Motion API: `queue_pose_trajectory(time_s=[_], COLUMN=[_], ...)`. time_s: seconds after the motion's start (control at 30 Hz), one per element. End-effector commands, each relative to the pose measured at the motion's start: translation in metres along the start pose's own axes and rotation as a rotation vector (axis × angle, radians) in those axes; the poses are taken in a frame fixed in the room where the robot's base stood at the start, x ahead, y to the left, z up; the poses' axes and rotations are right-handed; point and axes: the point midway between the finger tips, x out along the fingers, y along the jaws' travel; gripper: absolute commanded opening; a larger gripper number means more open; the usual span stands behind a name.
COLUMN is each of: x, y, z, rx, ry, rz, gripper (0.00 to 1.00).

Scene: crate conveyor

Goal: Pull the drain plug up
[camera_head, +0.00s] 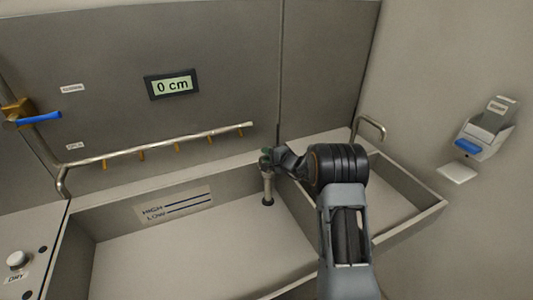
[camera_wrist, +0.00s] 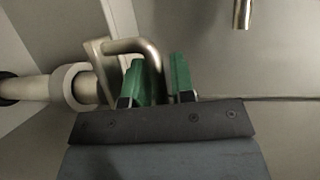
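The drain plug (camera_head: 268,188) stands upright in the left basin, a grey stem with a dark lower end. In the wrist view the plug's stem (camera_wrist: 38,90) lies sideways at the left, with a pale collar and a bent metal handle (camera_wrist: 128,46). My gripper (camera_head: 268,158) is at the top of the plug. Its two green fingers (camera_wrist: 160,78) stand on either side of the handle's bar, with hardly any gap, and appear shut on it. Whether the plug's dark end touches the basin floor is hard to tell.
The left basin (camera_head: 120,212) has a HIGH/LOW level label (camera_head: 175,204) on its back wall. A display (camera_head: 172,84) reads 0 cm. A spray pipe (camera_head: 160,148) and a blue-handled valve (camera_head: 38,117) are at the left. A smaller basin (camera_head: 405,178) and a wall dispenser (camera_head: 488,130) are at the right.

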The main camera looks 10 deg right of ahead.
Motion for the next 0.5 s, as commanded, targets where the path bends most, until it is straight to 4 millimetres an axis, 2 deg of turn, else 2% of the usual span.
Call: queue_pose_trajectory(time_s=[0.4, 0.5], x=[0.0064, 0.0063], y=[0.0001, 0.0], z=[0.0, 0.0], rx=[0.001, 0.001], ry=[0.0, 0.0], rz=[-0.001, -0.001], gripper=[0.23, 0.15])
